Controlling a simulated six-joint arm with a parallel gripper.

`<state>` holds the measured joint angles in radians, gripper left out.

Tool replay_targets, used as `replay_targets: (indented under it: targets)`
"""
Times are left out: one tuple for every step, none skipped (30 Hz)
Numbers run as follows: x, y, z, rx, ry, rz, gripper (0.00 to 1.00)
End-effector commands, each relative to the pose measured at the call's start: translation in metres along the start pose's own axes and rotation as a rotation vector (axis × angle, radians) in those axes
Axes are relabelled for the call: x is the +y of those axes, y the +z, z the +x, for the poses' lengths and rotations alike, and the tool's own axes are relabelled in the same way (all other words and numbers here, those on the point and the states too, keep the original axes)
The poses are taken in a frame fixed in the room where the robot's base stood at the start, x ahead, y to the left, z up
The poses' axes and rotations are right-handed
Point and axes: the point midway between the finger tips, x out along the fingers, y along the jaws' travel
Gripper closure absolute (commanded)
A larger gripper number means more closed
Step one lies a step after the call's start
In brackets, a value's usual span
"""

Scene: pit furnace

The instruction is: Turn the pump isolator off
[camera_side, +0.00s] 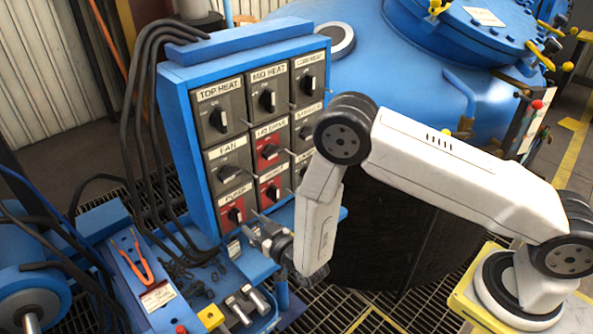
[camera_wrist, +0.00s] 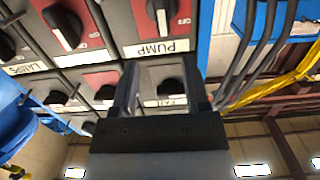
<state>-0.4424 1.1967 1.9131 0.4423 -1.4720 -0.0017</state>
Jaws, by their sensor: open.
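The pump isolator (camera_side: 235,214) is a black rotary knob on a red plate, at the panel's lower left in the side view. In the wrist view, which shows the panel upside down, the pump knob (camera_wrist: 161,14) is at the top edge, partly cut off. Its white line runs roughly upright towards the PUMP label, with OFF lettering to its right. My gripper (camera_side: 251,225) is open, just right of and below the pump isolator. In the wrist view, the gripper (camera_wrist: 160,65) spreads its fingers below the PUMP label, with the fan knob (camera_wrist: 171,84) seen between them. I see no contact with the pump knob.
The blue panel (camera_side: 175,105) carries several other close-set knobs, including the lid drive (camera_side: 269,151) and fan (camera_side: 228,173). Black cables (camera_side: 133,120) hang at its left. A bench with orange-handled pliers (camera_side: 133,262) and loose fittings lies below. A large blue furnace vessel (camera_side: 400,65) stands behind my arm.

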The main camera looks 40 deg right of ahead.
Motion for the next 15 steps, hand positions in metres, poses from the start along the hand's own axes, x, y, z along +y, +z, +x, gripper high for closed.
replay_targets:
  targets:
    - [-0.0023,0.0045,-0.0028,0.021,-0.001,-0.005,0.41]
    - [-0.0029,0.0057,-0.0039,0.033,0.000,-0.007,0.41]
    - [-0.0037,0.0067,-0.0048,0.047,0.000,-0.009,0.41]
    - [-0.0041,0.0071,-0.0054,0.056,0.001,-0.010,0.41]
    - [-0.0043,0.0077,-0.0060,0.061,0.001,-0.011,0.41]
    - [-0.0045,0.0083,-0.0066,0.066,0.001,-0.012,0.41]
    - [-0.0046,0.0084,-0.0068,0.069,0.001,-0.012,0.41]
    - [-0.0047,0.0084,-0.0070,0.071,0.001,-0.012,0.41]
    - [-0.0047,0.0082,-0.0070,0.073,0.001,-0.012,0.41]
    - [-0.0047,0.0081,-0.0069,0.073,0.001,-0.012,0.41]
    - [-0.0047,0.0080,-0.0068,0.073,0.001,-0.012,0.41]
    - [-0.0046,0.0079,-0.0064,0.072,0.001,-0.012,0.41]
    - [-0.0046,0.0079,-0.0060,0.072,0.001,-0.012,0.41]
    - [-0.0046,0.0078,-0.0053,0.072,0.002,-0.012,0.41]
    - [-0.0046,0.0078,-0.0042,0.071,0.002,-0.012,0.41]
